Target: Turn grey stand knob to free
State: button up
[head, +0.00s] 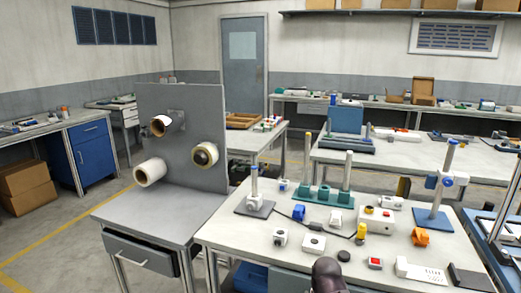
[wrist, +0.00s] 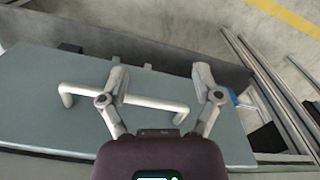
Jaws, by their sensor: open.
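A small stand with a dark grey base plate (head: 241,208), an upright post (head: 254,180) and a pale clamp block (head: 254,202) is at the left of the workbench in the head view. A second stand (head: 437,200), with a grey post and blue-and-white clamp, is at the right. Which bears the grey knob, and how it is set, I cannot tell. In the wrist view my gripper (wrist: 162,82) is open, its fingers spread over a pale bar handle (wrist: 145,101) on a grey-blue drawer front (wrist: 55,110). I see nothing gripped. The head view hides the fingers.
The workbench (head: 225,233) holds several small parts, including a green fixture (head: 318,194) and a red-buttoned box (head: 375,263). At the left, a grey panel (head: 190,105) carries several reels above a table with a drawer (head: 140,252). Yellow-lined floor lies further left.

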notch_tip(320, 180, up, 19)
jog(key=p, duration=1.8)
jog(key=shift+f, duration=0.15)
